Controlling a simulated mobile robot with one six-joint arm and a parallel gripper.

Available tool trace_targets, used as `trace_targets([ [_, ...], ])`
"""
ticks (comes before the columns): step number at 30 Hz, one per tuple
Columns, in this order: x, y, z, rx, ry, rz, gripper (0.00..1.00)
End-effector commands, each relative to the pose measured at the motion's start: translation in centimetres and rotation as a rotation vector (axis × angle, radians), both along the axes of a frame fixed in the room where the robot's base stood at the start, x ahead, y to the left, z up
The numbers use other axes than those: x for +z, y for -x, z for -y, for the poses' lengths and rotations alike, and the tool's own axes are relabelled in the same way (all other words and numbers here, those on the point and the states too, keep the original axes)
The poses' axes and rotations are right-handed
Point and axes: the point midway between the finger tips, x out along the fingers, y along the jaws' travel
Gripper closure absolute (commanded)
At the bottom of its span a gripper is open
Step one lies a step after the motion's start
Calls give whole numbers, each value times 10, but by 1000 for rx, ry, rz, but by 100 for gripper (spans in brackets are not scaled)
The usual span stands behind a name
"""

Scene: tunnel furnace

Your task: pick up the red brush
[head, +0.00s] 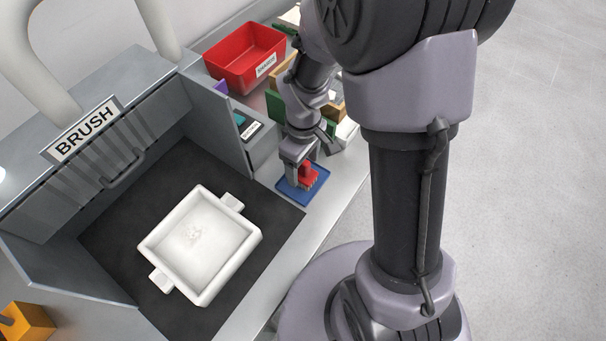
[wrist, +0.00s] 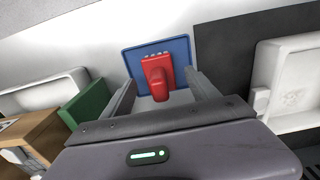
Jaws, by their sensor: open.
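The red brush (head: 307,175) sits on a small blue tray (head: 291,196) on the metal counter, to the right of the dark mat. In the wrist view the red brush (wrist: 158,75) shows with its handle toward me and a row of pale tufts at its far edge, over the blue tray (wrist: 183,48). My gripper (head: 303,172) is just above the brush. In the wrist view my gripper (wrist: 160,90) is open, with one finger on each side of the brush handle. I cannot tell whether either finger touches it.
A white two-handled dish (head: 208,285) stands on the dark mat (head: 120,245) under the BRUSH sign (head: 85,131). A red bin (head: 228,77) is at the back. A green block (wrist: 85,103) and wooden box (wrist: 45,130) stand near my gripper. An orange block (head: 28,322) is at lower left.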

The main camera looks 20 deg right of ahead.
Motion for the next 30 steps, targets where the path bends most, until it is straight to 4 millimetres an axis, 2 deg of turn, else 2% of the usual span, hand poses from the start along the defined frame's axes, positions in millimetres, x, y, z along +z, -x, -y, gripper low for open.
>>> trace_targets([
  [1,-17,0,0,-1,0,-4,31],
  [4,-35,0,1,-1,0,-4,31],
  [11,-35,0,1,0,0,-1,33],
  [21,-35,0,1,0,0,-1,100],
  [30,-30,0,0,-1,0,-1,100],
])
